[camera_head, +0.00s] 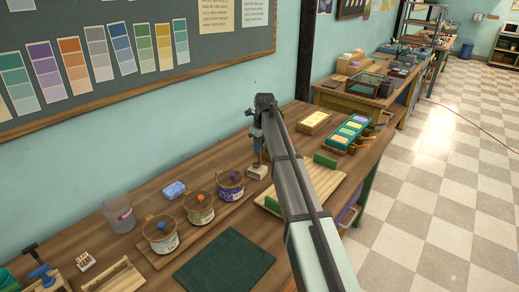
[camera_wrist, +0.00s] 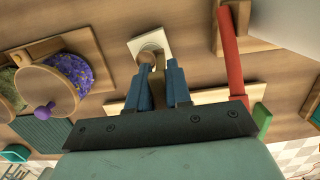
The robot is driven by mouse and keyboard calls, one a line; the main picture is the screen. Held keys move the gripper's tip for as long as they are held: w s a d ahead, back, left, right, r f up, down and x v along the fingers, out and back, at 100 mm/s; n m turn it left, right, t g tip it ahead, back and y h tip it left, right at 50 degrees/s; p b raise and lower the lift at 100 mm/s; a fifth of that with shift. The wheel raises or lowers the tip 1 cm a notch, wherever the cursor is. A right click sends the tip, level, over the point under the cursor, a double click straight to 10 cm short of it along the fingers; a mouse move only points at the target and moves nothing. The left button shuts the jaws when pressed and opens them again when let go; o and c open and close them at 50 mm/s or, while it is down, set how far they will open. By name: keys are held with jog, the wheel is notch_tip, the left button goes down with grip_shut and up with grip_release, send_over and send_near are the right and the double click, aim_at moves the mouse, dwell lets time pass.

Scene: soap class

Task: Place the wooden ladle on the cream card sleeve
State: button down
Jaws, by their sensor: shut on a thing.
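My gripper (camera_wrist: 161,72) points down with its two blue fingers close together, shut on the wooden ladle (camera_wrist: 145,58). The cream card sleeve (camera_wrist: 148,43) is a pale square just beyond the fingertips in the wrist view. In the head view the sleeve (camera_head: 257,171) lies on the wooden table, below my gripper (camera_head: 260,158). The ladle appears above the sleeve; I cannot tell whether they touch.
Pots with coloured knobs (camera_head: 230,185) stand left of the sleeve, with a blue block (camera_head: 174,189) behind them. A dark green mat (camera_head: 225,262) lies in front. To the right are a pale board (camera_head: 325,178), a wooden box (camera_head: 314,122) and a tray of coloured blocks (camera_head: 353,132).

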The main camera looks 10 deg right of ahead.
jog(key=shift+f, duration=0.45)
jog(key=c, duration=1.1)
grip_release()
jog(key=shift+f, duration=0.1)
jog(key=shift+o, duration=0.2)
jog(key=r, duration=0.8)
jog(key=s+d+r, duration=0.1)
jog(key=r, duration=0.3)
jog(key=shift+r, duration=0.1)
